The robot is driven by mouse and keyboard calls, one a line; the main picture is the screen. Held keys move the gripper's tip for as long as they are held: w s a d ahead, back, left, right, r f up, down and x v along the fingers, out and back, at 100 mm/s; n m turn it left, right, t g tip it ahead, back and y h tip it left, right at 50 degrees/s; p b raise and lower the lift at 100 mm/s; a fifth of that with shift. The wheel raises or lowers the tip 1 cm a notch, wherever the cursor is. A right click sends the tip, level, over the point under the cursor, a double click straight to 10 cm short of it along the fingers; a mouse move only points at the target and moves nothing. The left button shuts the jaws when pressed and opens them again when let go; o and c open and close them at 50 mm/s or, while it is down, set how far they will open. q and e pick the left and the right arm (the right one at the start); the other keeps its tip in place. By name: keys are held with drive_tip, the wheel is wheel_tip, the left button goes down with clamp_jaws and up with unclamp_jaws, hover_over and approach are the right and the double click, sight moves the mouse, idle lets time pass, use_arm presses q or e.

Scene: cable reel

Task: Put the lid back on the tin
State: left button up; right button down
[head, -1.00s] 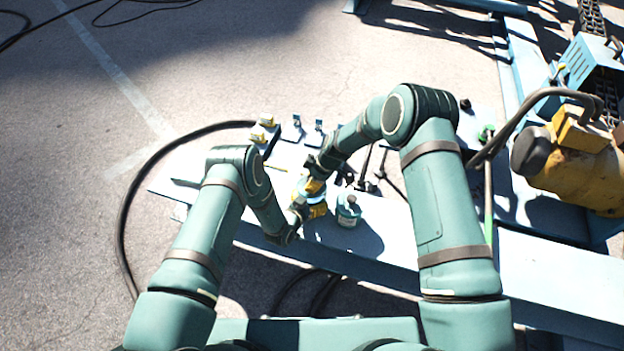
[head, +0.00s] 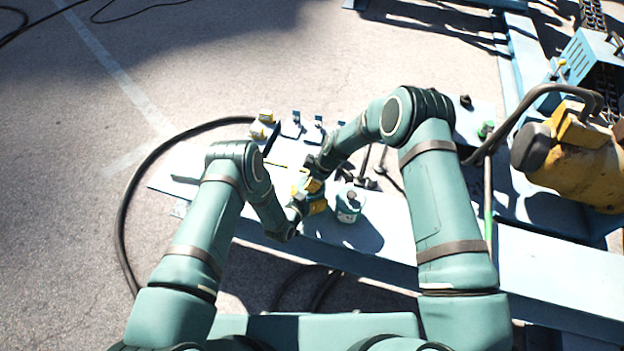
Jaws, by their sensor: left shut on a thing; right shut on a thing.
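A small yellow and dark tin (head: 317,207) stands on the pale blue bench in the head view. My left gripper (head: 299,207) is shut on its left side. My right gripper (head: 311,178) comes down from above and is shut on a yellow piece (head: 309,187), which looks like the lid. The lid is right over the tin's top. At this size I cannot tell whether lid and tin touch or whether the lid sits level. My grippers hide part of both.
A teal and white canister (head: 350,205) stands just right of the tin. Small yellow and blue parts (head: 262,128) line the bench's far edge, with dark tools (head: 365,180) behind the canister. A yellow machine (head: 572,160) with a thick hose is at the right. The front right bench is clear.

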drive_tip(key=shift+f, duration=0.6)
idle(0.3)
drive_tip(key=c, duration=0.7)
unclamp_jaws()
drive_tip(key=shift+c, duration=0.2)
drive_tip(key=v, duration=1.2)
use_arm(q)
drive_tip(key=o, duration=1)
